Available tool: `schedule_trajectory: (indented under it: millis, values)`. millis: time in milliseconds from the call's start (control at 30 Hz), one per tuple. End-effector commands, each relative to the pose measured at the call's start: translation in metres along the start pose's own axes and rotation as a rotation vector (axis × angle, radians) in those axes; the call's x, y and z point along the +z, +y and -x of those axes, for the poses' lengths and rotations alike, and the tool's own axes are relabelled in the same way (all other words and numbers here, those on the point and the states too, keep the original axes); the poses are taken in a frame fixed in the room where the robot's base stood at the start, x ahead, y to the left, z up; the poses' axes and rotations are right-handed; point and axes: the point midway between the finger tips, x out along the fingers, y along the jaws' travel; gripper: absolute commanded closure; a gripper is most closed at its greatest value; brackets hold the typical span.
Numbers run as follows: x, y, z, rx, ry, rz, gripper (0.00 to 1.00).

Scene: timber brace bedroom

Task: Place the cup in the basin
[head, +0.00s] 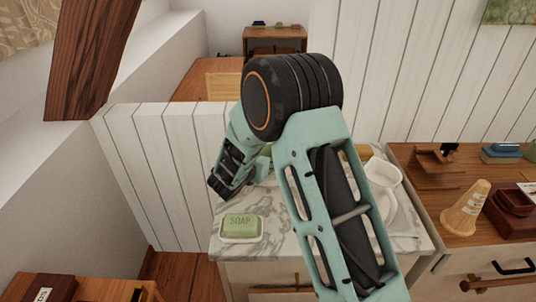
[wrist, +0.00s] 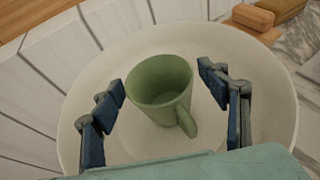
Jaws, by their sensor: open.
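A green cup (wrist: 160,88) with a handle appears upright inside the round, off-white basin (wrist: 272,75) in the wrist view. My gripper (wrist: 162,80) is open, with one blue-padded finger on each side of the cup. Gaps show between both fingers and the cup. The cup's base is partly hidden by its own body, so its exact contact with the basin floor is hard to see. In the head view my arm covers most of the area around the basin, and the cup cannot be made out there.
A green soap bar (head: 240,221) sits in a dish at the left front of the marble counter (head: 275,243). A white pitcher (head: 383,173) stands at the right. A wooden cabinet (head: 455,232) with a cone-shaped object (head: 466,208) is further right. A white plank partition (head: 165,150) stands at left.

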Motion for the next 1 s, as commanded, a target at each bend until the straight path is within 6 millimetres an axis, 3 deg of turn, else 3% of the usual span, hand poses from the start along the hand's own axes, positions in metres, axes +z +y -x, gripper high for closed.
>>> schedule_trajectory:
  millis: [67,400,600,1000]
  values:
    - [0.003,0.001,0.006,0.002,0.0,0.0,0.32]
    - [0.003,0.002,0.078,0.004,-0.001,0.001,0.32]
    - [0.002,0.001,0.11,0.004,-0.001,0.0,0.32]
    - [0.002,0.0,0.121,0.0,0.0,0.0,0.32]
